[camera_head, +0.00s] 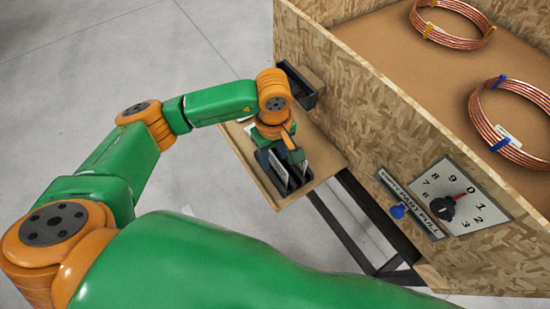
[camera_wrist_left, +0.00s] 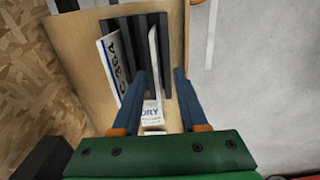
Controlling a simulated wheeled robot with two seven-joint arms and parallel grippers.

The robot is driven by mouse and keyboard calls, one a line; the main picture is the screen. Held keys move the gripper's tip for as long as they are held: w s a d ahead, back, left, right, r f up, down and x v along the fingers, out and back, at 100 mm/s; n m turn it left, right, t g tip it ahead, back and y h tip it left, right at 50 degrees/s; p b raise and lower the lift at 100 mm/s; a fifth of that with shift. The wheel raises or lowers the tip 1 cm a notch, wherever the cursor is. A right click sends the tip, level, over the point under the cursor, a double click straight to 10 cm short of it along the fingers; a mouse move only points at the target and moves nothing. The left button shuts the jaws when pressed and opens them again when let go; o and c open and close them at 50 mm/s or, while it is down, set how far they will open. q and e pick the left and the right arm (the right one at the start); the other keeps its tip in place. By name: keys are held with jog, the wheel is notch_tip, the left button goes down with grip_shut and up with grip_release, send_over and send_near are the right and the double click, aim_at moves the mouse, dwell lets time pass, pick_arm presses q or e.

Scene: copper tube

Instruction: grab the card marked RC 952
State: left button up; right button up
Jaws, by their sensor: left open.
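A dark slotted rack (camera_head: 294,184) stands on a small wooden shelf, holding pale cards. In the left wrist view, a white card with partly readable dark letters (camera_wrist_left: 114,65) leans in the left slots. A thin card (camera_wrist_left: 153,60) stands nearly edge-on to its right. A card with "DRY" (camera_wrist_left: 151,113) shows low, near the fingers. I cannot read RC 952 on any card. My left gripper (camera_wrist_left: 160,74) is open; its fingers lie either side of the thin card's line, with contact unclear. In the head view, the left gripper (camera_head: 287,158) is low over the rack. My right gripper is not visible.
A chipboard crate (camera_head: 350,85) with copper coils (camera_head: 510,120) stands to the right. Its side carries a numbered dial (camera_head: 443,207), a "PART FULL" label and a blue knob (camera_head: 398,211). A black bin (camera_head: 297,86) hangs behind the shelf (camera_head: 322,152). Open floor lies left.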

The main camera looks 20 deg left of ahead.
pick_arm(q)
jog(key=shift+f, duration=0.6)
jog(key=shift+w+f, duration=0.3)
jog(key=shift+s+r, duration=0.1)
grip_shut()
jog(key=shift+r, duration=0.1)
